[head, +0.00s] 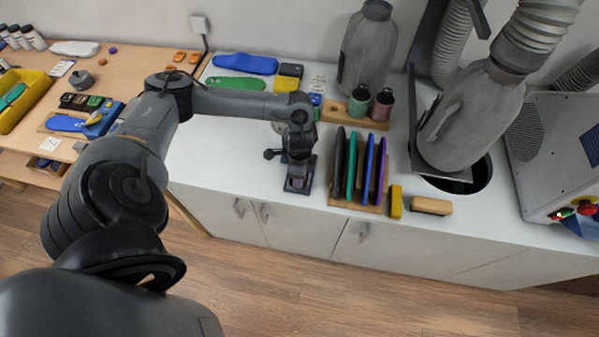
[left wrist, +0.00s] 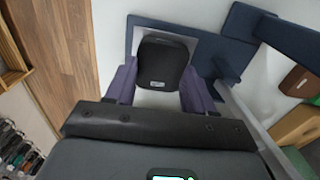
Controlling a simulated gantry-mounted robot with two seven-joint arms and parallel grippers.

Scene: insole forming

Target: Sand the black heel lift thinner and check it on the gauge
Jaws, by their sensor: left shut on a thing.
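My left gripper (head: 297,172) reaches down over the front part of the white counter. In the left wrist view its purple fingers (left wrist: 158,86) are shut on the black heel lift (left wrist: 164,60), one finger on each side. The lift is a dark rounded piece with a small pale label. A dark blue stand, which looks like the gauge (left wrist: 212,52), lies around and beyond the lift; it also shows under the gripper in the head view (head: 292,187). I cannot tell whether the lift touches it. My right gripper is not in view.
A rack of upright coloured insoles (head: 340,203) stands right of the gripper, with a yellow block (head: 396,202) and a wooden block (head: 431,205) beside it. A grey machine (head: 555,150) with a red button is at the far right. The counter's front edge is close.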

